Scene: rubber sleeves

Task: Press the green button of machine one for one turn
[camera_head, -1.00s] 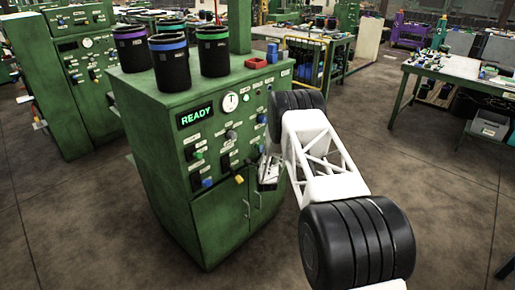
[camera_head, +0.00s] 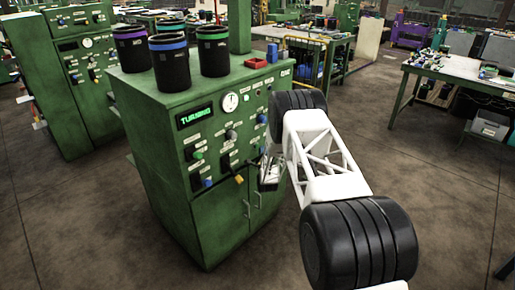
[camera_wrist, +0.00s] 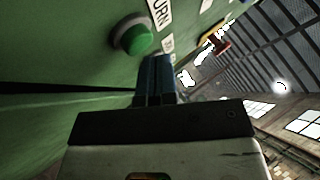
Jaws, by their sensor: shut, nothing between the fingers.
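Machine one appears to be the green cabinet (camera_head: 222,222) in the head view, and its display (camera_head: 195,116) reads "TURNING". In the wrist view a round green button (camera_wrist: 132,38) sits on the green panel beside a white label ending in "URN". My gripper's blue fingers (camera_wrist: 157,68) are together and empty, with their tips close to the button's lower right. I cannot tell whether they touch the panel. In the head view my gripper (camera_head: 268,174) is at the front of the cabinet, largely hidden by my arm. A green knob (camera_head: 197,156) shows further left on the panel.
The floor at right is open.

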